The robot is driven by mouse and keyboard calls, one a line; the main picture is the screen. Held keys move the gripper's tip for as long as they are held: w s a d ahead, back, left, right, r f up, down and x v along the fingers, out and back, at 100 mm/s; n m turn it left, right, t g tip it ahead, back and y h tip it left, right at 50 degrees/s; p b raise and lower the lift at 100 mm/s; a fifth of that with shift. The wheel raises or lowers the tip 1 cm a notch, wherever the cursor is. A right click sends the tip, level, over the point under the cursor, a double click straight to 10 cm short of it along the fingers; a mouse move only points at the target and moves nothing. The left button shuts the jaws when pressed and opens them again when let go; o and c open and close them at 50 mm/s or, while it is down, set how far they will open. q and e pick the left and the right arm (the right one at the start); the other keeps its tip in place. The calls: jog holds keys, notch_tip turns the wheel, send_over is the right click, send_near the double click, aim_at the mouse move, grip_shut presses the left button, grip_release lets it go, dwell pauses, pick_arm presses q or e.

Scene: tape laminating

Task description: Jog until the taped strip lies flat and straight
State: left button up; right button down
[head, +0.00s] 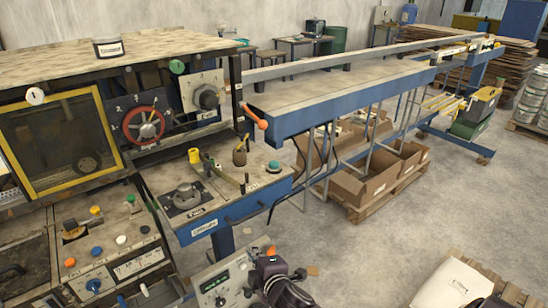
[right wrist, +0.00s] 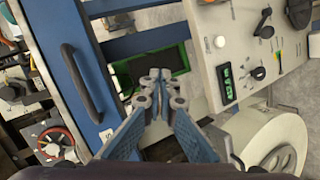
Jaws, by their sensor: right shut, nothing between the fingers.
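I cannot make out a taped strip in either view. My right gripper shows in the head view as a dark shape (head: 274,272) at the bottom centre, and in the right wrist view (right wrist: 160,78) its fingers are closed together and empty. A pale control panel (head: 207,281) with a green-lit display stands just left of it in the head view. In the right wrist view this display (right wrist: 228,83) is right of the fingertips, beside a black knob (right wrist: 258,73) and a white button (right wrist: 220,41). The fingertips appear apart from these controls. My left gripper is out of view.
The laminating machine (head: 105,62) fills the left, with a red handwheel (head: 144,125) and a yellow-framed window. A blue-edged conveyor table (head: 335,100) runs back right. Cardboard boxes (head: 365,183) sit below it. A white sack (head: 452,281) is at the lower right; grey floor lies between.

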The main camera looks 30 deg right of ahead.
jog(key=w+a+r+n+t+y+p, duration=0.1)
jog(key=w+r+n+t, duration=0.2)
jog(key=r, duration=0.9)
jog(key=w+a+r+n+t, duration=0.1)
jog(key=r+n+t, duration=0.25)
jog(key=r, duration=0.75)
jog(key=w+a+r+n+g+y, duration=0.1)
jog(key=w+a+r+n+y, duration=0.35)
jog(key=n, duration=0.95)
jog(key=w+a+r+n+g+y, duration=0.1)
jog(key=a+r+n+y, duration=0.65)
jog(key=n, duration=0.55)
jog(key=w+d+f+n+g+h, duration=0.1)
jog(key=w+d+f+n+g, duration=0.2)
jog(key=n, duration=0.4)
jog(key=w+d+f+n+g, duration=0.1)
jog(key=d+n+g, duration=0.2)
jog(key=d+n, duration=0.3)
jog(key=d+f+n+g+h, duration=0.1)
jog(key=d+n+h, duration=0.4)
jog(key=d, duration=1.6)
jog(key=g+h, duration=0.1)
jog(key=h, duration=0.2)
jog(key=shift+s+d+f, duration=0.15)
jog(key=shift+s+d, duration=0.15)
